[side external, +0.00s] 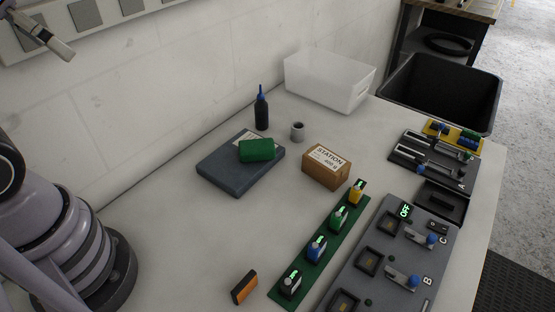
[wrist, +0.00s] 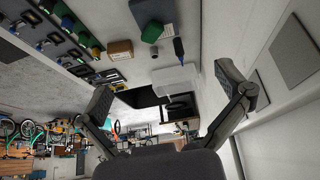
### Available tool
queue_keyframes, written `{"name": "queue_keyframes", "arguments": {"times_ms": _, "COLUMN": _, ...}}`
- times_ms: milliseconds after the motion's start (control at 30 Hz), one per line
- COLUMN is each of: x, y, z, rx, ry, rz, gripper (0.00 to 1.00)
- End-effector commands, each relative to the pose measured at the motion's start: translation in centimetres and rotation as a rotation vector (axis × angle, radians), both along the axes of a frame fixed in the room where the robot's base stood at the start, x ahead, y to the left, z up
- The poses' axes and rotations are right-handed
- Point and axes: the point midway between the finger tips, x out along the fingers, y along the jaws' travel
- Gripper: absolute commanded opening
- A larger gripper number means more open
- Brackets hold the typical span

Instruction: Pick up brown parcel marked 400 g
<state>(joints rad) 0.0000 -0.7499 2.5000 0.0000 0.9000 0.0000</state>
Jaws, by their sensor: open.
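The brown parcel (side external: 322,172) sits upright on the white bench, near the middle of the side external view. Its top label reads STATION and what looks like 400 g. In the wrist view the parcel (wrist: 120,50) shows small at the upper left, well beyond my fingers. My gripper (wrist: 165,85) is open and empty, its two fingers spread wide and far from the parcel.
A grey-blue case (side external: 225,176) with a green block (side external: 257,150) lies left of the parcel. A dark bottle (side external: 262,110) and small grey cup (side external: 297,132) stand behind. A green battery strip (side external: 328,240) is close in front. A translucent bin (side external: 325,85) and black tub (side external: 440,95) are behind.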

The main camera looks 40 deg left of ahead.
Motion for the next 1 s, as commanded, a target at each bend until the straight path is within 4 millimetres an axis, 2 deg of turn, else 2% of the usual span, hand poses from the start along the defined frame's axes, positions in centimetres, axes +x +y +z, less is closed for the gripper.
{"name": "queue_keyframes", "arguments": {"times_ms": 233, "x": 0.6, "y": -0.2, "z": 0.3, "rx": -0.019, "ry": 0.015, "rz": 0.012, "gripper": 1.00}}
{"name": "queue_keyframes", "arguments": {"times_ms": 367, "x": 3.4, "y": -1.4, "z": 1.1, "rx": -0.111, "ry": 0.090, "rz": 0.068, "gripper": 1.00}}
{"name": "queue_keyframes", "arguments": {"times_ms": 533, "x": 10.4, "y": -4.3, "z": 1.8, "rx": -0.316, "ry": 0.259, "rz": 0.206, "gripper": 1.00}}
{"name": "queue_keyframes", "arguments": {"times_ms": 667, "x": 16.3, "y": -6.7, "z": 0.8, "rx": -0.470, "ry": 0.406, "rz": 0.326, "gripper": 1.00}}
{"name": "queue_keyframes", "arguments": {"times_ms": 767, "x": 20.9, "y": -8.5, "z": -0.9, "rx": -0.581, "ry": 0.520, "rz": 0.420, "gripper": 1.00}}
{"name": "queue_keyframes", "arguments": {"times_ms": 867, "x": 25.4, "y": -10.4, "z": -3.5, "rx": -0.686, "ry": 0.640, "rz": 0.517, "gripper": 1.00}}
{"name": "queue_keyframes", "arguments": {"times_ms": 1000, "x": 31.0, "y": -12.8, "z": -8.4, "rx": -0.823, "ry": 0.811, "rz": 0.655, "gripper": 1.00}}
